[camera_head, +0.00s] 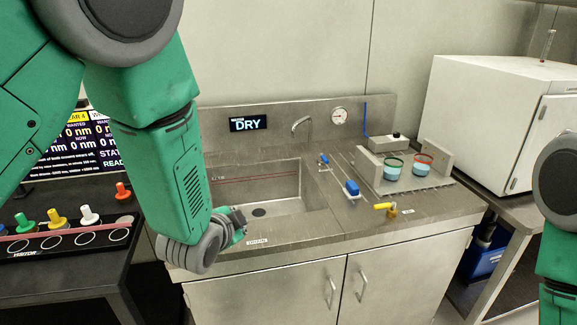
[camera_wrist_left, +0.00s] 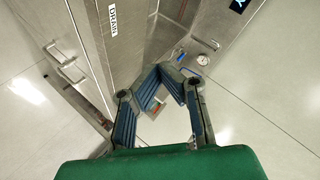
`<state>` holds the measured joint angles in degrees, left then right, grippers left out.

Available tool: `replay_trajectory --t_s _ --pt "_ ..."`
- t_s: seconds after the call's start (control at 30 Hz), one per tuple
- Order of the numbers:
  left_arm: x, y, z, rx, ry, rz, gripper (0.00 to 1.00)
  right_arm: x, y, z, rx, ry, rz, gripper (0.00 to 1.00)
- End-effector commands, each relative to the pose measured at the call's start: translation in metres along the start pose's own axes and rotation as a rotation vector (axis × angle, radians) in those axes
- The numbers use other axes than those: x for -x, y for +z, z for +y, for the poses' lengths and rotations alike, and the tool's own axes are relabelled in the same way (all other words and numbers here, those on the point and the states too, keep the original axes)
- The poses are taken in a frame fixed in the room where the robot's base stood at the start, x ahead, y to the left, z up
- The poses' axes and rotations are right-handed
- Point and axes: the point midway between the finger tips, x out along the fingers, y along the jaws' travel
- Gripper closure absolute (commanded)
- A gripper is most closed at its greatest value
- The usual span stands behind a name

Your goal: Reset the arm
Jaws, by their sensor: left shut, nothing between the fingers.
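My left arm comes in from the left in the head view. Its gripper (camera_head: 238,222) hangs at the front left edge of the metal sink (camera_head: 265,188), beside the DRAIN label, and is partly hidden by my wrist. In the left wrist view the gripper (camera_wrist_left: 165,82) has its fingertips brought together with nothing held between them. Part of my right arm shows at the right edge of the head view, but its gripper is outside the picture.
A counter carries a blue-handled valve (camera_head: 351,187), a yellow-handled valve (camera_head: 384,206) and two cups (camera_head: 393,168) in a metal rack. A display (camera_head: 248,124) reads DRY. A white cabinet (camera_head: 490,110) stands right. A panel with coloured knobs (camera_head: 57,217) lies left.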

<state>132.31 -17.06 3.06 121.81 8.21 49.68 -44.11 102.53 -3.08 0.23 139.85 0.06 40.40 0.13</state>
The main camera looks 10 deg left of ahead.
Motion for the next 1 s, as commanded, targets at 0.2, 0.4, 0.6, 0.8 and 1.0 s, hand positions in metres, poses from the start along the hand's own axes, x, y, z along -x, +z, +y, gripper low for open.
replay_trajectory --t_s 0.2,0.4,0.6,0.8,1.0 --pt "0.005 0.074 0.063 0.157 0.128 -0.137 1.00 -0.011 0.001 -0.001 0.001 -0.001 0.000 0.60" --pt "0.047 0.180 0.166 0.426 0.303 -0.405 1.00 -0.026 0.002 -0.001 0.001 -0.001 0.000 0.60" --pt "0.118 0.262 0.250 0.671 0.415 -0.701 1.00 -0.039 0.002 -0.001 0.001 -0.001 0.000 0.60" --pt "0.168 0.299 0.289 0.807 0.455 -0.885 1.00 -0.045 0.003 -0.001 0.001 0.000 0.000 0.60" --pt "0.178 0.305 0.294 0.834 0.460 -0.921 1.00 -0.045 0.003 -0.001 0.001 -0.001 0.000 0.60"
